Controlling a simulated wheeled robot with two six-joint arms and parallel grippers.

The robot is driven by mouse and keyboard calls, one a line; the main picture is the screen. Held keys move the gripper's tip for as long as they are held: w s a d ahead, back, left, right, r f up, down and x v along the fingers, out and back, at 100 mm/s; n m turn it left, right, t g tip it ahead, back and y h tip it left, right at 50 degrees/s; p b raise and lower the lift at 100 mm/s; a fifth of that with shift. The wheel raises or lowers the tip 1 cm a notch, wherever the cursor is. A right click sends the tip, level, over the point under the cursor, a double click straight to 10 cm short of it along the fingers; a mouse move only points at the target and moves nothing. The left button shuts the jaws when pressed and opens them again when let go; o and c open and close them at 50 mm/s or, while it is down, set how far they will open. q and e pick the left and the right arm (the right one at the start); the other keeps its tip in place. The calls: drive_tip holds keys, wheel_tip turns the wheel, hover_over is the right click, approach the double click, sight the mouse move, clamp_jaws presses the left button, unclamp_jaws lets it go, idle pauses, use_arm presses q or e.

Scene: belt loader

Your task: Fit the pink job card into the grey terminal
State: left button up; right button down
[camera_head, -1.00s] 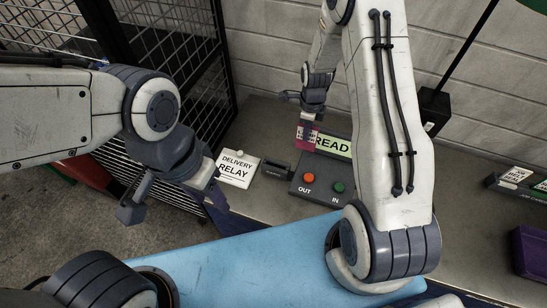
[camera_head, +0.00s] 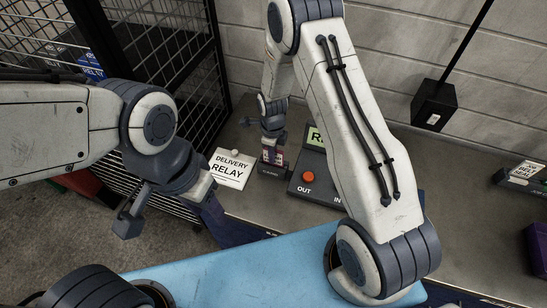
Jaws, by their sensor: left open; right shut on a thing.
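My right gripper (camera_head: 271,146) is shut on the pink job card (camera_head: 267,157) at the back of the counter. The card hangs upright below the fingers, directly over the small dark grey card slot block (camera_head: 272,171) left of the button console. Its lower edge is at or very near the block's top; I cannot tell whether it is inside the slot. My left gripper (camera_head: 170,219) is open and empty at the left.
A white DELIVERY RELAY sign (camera_head: 231,168) lies just left of the slot block. A black wire cage (camera_head: 165,70) stands at the left. A black box on a pole (camera_head: 433,105) and a purple bin (camera_head: 538,248) are at the right.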

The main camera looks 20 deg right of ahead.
drive_tip(key=shift+r, duration=0.15)
drive_tip(key=c, duration=1)
unclamp_jaws()
drive_tip(key=shift+s, duration=0.1)
